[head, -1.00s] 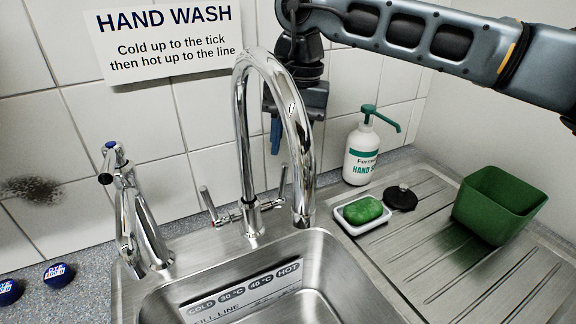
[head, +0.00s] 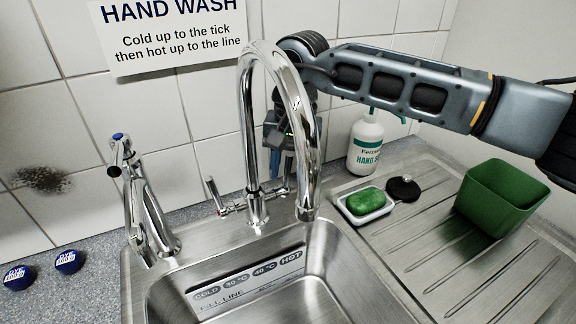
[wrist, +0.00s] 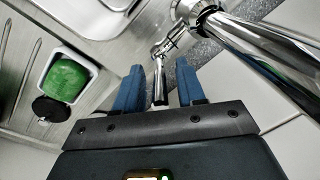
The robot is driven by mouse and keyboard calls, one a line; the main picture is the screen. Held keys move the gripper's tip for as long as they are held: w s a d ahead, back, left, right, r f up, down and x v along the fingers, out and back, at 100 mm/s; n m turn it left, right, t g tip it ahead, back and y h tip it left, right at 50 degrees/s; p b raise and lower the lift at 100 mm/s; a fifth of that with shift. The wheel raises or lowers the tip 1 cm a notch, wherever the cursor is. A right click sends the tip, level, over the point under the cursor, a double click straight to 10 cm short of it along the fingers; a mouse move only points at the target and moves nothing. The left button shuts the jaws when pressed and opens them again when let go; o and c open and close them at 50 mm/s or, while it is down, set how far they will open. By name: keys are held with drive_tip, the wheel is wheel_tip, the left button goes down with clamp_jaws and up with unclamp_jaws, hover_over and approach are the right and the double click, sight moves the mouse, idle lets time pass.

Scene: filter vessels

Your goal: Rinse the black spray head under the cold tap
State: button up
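A tall chrome mixer tap (head: 258,120) arches over the sink. Its left lever (head: 215,197) has a red mark; its right lever (wrist: 160,82) shows in the wrist view. My gripper (head: 281,165), with blue fingers, is behind the spout and partly hidden by it. In the wrist view my gripper (wrist: 157,68) is open, with the right lever between its fingers and gaps on both sides. A smaller chrome tap (head: 140,205) with a blue cap stands at the left. A black round piece (head: 403,189) with a small metal knob lies on the drainer; I cannot tell if it is the spray head.
A white dish (head: 347,217) with green soap (head: 366,200) sits beside the black piece. A soap bottle (head: 366,145) stands at the wall. A green tub (head: 500,205) is on the drainer at right. Two blue caps (head: 68,261) lie at far left. The sink (head: 320,250) looks empty.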

clamp_jaws()
idle(0.4)
drive_tip(key=b, duration=0.1)
drive_tip(key=t+b, duration=0.1)
drive_tip(key=b, duration=0.1)
drive_tip(key=shift+s+d+f, duration=0.15)
drive_tip(key=shift+f, duration=0.15)
drive_tip(key=t+b, duration=0.1)
drive_tip(key=b, duration=0.2)
drive_tip(key=shift+s+d+y, duration=0.1)
drive_tip(key=shift+s+y, duration=0.25)
drive_tip(key=shift+y, duration=0.05)
drive_tip(key=shift+s+r+t+b, duration=0.2)
drive_tip(key=shift+t+b, duration=0.3)
drive_tip(key=shift+b, duration=0.4)
unclamp_jaws()
drive_tip(key=shift+d, duration=0.1)
